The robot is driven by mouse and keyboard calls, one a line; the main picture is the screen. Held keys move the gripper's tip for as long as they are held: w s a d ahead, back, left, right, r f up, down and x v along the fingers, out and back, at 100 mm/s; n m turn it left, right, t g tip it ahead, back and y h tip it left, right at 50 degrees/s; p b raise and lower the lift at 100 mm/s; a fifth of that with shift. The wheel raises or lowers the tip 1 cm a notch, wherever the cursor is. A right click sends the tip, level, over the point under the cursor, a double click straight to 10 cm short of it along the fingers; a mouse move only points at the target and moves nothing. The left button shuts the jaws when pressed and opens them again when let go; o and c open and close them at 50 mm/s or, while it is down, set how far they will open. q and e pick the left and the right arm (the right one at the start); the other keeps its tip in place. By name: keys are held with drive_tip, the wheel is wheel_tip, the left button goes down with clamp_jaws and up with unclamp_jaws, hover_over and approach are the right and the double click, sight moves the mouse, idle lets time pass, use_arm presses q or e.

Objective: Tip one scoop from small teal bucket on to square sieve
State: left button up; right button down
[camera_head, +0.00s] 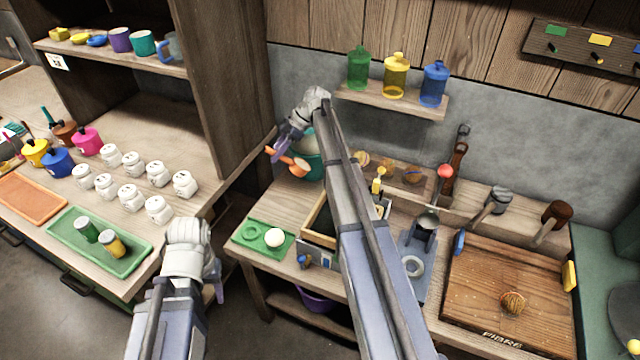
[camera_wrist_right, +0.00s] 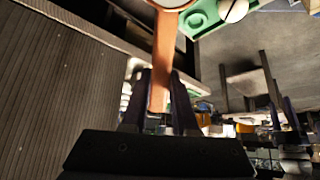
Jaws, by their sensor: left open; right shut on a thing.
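The small teal bucket (camera_head: 316,168) stands at the back of the bench, with pale material at its top, and is partly hidden by my right arm. My right gripper (camera_head: 281,147) is shut on the handle of an orange scoop (camera_head: 292,162), just left of the bucket. In the right wrist view the handle (camera_wrist_right: 163,65) runs up between the fingers. The scoop's bowl is cut off at the top edge, so I cannot tell its load. A square wooden frame (camera_head: 318,222), apparently the sieve, is partly hidden behind my right arm. My left gripper (camera_head: 216,280) is open and empty, low at the left.
A green tray (camera_head: 248,238) with a white ball (camera_head: 274,237) lies left of the frame. A wooden board (camera_head: 470,290) lies on the right. A shelf (camera_head: 400,102) with several coloured jars hangs above. A counter with white jars is at the left.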

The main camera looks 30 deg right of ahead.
drive_tip(key=s+d+r+m+t+p, duration=0.1)
drive_tip(key=s+d+r+m+p, duration=0.15)
drive_tip(key=s, duration=0.85)
drive_tip(key=s+d+r+m+t+p, duration=0.1)
drive_tip(key=s+d+r+p, duration=0.2)
drive_tip(key=s, duration=0.8)
drive_tip(key=f+b, duration=0.3)
drive_tip(key=shift+w+a+b, duration=0.2)
drive_tip(key=shift+a+b, duration=0.05)
drive_tip(key=shift+b, duration=0.05)
drive_tip(key=s+d+r+t+y+b, duration=0.2)
drive_tip(key=d+y+b, duration=0.4)
drive_tip(key=b, duration=0.4)
drive_tip(key=shift+s+r+t+y+b, duration=0.3)
drive_tip(key=shift+s+t+y+b, duration=0.15)
drive_tip(key=shift+t, duration=0.45)
